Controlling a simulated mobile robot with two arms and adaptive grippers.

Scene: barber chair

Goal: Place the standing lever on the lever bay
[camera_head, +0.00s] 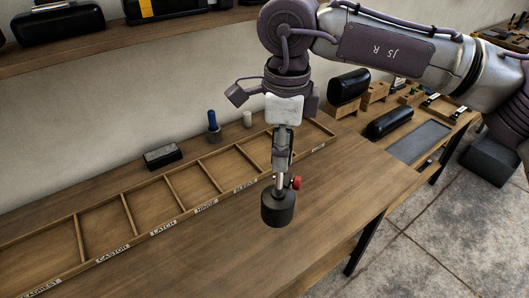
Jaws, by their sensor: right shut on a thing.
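My right gripper (281,172) points down from the right arm, above the table. It is shut on the upper part of the lever (278,208), which has a dark round base and a red knob at its side. The lever hangs about upright, in front of the right end of a long wooden tray (184,217). I cannot tell its height over the table. The small label at the right end (318,147) is too small to read, so I cannot tell which is the lever bay. My left gripper is not in view.
A blue-topped peg (213,127), a pale small cylinder (247,119) and a dark block (162,155) stand behind the tray. The tabletop (210,265) in front of the tray is clear.

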